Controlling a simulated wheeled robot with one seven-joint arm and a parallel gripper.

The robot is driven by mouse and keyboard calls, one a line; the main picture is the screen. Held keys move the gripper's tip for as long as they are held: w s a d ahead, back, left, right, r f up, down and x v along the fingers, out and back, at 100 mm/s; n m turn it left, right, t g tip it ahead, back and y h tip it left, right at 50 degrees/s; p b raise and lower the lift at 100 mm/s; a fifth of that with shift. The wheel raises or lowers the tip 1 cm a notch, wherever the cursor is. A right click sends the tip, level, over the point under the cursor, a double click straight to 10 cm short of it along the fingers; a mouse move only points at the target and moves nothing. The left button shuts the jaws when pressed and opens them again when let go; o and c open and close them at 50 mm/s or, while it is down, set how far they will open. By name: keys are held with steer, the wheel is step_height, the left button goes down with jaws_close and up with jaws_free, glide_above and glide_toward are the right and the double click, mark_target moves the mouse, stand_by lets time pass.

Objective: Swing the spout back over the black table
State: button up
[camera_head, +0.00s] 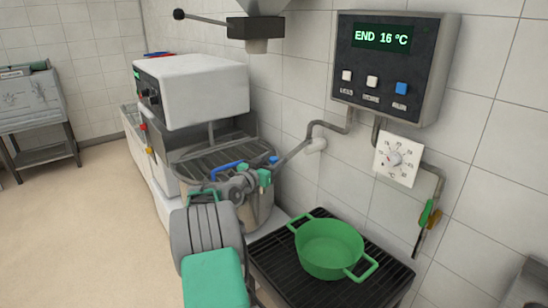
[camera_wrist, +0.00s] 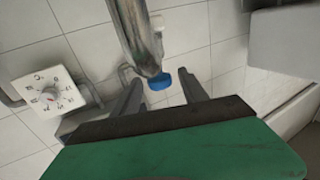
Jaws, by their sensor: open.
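The spout (camera_head: 294,153) is a grey metal pipe that comes off the tiled wall under the control panel. It points left, away from the black table (camera_head: 268,252), towards the mixer bowl. In the wrist view the spout (camera_wrist: 141,32) comes down from the top and ends in a blue tip (camera_wrist: 159,82). My gripper (camera_wrist: 160,78) is open, with one finger on each side of the blue tip in that picture. I cannot tell whether either finger touches it. In the head view my gripper (camera_head: 268,168) is at the spout's free end, which it partly hides.
A green two-handled pot (camera_head: 330,246) stands on the black table. A control panel (camera_head: 392,62) reads "END 16 °C". Below it is a white dial (camera_head: 397,159); it also shows in the wrist view (camera_wrist: 47,95). A white-topped machine (camera_head: 192,90) stands behind my arm.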

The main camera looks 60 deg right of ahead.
steer(key=shift+d, duration=0.5)
jaws_close()
stand_by(1.1)
